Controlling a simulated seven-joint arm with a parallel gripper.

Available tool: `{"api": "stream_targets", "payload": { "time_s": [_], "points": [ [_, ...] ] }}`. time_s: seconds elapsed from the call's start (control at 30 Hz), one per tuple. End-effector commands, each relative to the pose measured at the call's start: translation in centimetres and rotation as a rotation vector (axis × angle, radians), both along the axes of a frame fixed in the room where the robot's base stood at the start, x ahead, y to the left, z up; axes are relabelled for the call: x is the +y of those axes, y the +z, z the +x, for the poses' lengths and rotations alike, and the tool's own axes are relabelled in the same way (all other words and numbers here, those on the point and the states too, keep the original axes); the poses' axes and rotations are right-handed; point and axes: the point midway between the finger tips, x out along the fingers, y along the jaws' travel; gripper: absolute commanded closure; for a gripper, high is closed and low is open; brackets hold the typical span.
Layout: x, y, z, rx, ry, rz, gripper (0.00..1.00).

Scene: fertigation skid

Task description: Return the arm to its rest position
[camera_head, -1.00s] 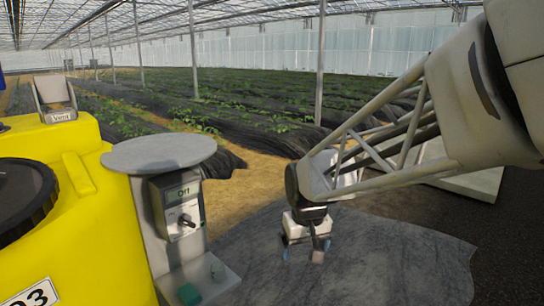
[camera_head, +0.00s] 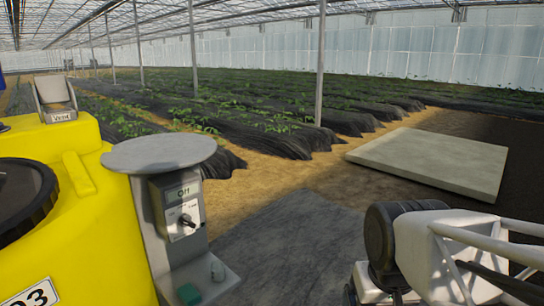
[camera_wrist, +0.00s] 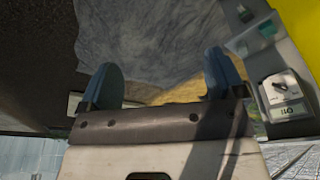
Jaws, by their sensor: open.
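My gripper (camera_wrist: 162,85) shows in the wrist view with its two blue fingers spread well apart. Nothing is between the fingers. In the head view, part of my arm shows at the lower right, and the fingers are hidden or out of the frame there. The gripper is apart from the control post on the left.
A grey post with a round top (camera_head: 159,153) carries a switch box (camera_head: 178,208) reading "Off"; a green item (camera_head: 189,293) lies on its lower shelf. A yellow tank (camera_head: 75,225) stands at left. A pale slab (camera_head: 432,162) lies behind my arm. The grey mat (camera_head: 290,245) is clear.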

Motion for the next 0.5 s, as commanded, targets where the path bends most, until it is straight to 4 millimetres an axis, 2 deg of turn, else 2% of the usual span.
{"api": "stream_targets", "payload": {
  "time_s": [0.03, 0.2, 0.5],
  "points": [
    [-0.3, -0.1, -0.8, -0.005, -0.01, 0.0, 0.11],
    [-0.8, -0.3, -2.5, -0.011, -0.031, 0.0, 0.11],
    [-1.0, -0.5, -3.0, -0.011, -0.037, 0.0, 0.11]
  ]
}}
